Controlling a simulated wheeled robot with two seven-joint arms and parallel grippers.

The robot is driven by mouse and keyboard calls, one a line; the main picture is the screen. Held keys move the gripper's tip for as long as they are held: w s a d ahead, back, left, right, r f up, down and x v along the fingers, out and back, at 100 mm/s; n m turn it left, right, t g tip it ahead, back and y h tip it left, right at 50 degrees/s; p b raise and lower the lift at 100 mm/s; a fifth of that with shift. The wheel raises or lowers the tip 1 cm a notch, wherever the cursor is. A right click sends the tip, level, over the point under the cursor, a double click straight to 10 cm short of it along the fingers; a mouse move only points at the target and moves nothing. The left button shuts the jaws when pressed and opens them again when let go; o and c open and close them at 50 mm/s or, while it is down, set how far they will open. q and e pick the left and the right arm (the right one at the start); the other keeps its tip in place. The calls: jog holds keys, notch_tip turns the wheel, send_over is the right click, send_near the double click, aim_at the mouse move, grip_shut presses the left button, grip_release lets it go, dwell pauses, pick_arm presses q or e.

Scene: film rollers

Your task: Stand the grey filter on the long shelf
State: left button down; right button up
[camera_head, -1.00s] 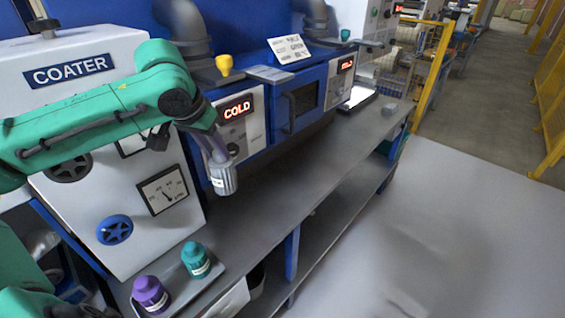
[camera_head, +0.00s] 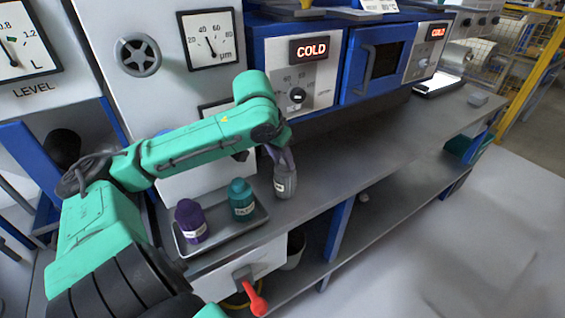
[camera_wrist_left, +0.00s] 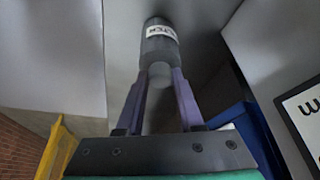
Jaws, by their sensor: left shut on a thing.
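The grey filter (camera_head: 286,184) is a grey ribbed cylinder with a pale label, held roughly upright at the end of my left arm in the head view. My left gripper (camera_head: 281,163) is shut on its upper part. In the left wrist view the filter (camera_wrist_left: 161,45) sits between the two purple-grey fingers of my left gripper (camera_wrist_left: 159,78), its label partly readable. The filter is over the long grey shelf (camera_head: 370,160), just right of the tray. I cannot tell whether its base touches the surface. My right gripper is not in view.
A tray (camera_head: 262,213) with a purple bottle (camera_head: 191,221) and a teal bottle (camera_head: 241,199) stands just left of the filter. Blue ovens with COLD displays (camera_head: 313,48) line the back. A red-handled valve (camera_head: 255,299) is below in front.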

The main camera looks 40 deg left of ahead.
pick_arm(q)
jog(key=c, duration=0.7)
grip_release()
jog(key=shift+o, duration=0.8)
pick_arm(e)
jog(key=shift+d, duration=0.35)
pick_arm(q)
jog(key=v, duration=1.2)
jog(key=shift+p, duration=0.45)
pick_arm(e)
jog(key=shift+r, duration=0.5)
pick_arm(q)
jog(key=shift+r, duration=0.1)
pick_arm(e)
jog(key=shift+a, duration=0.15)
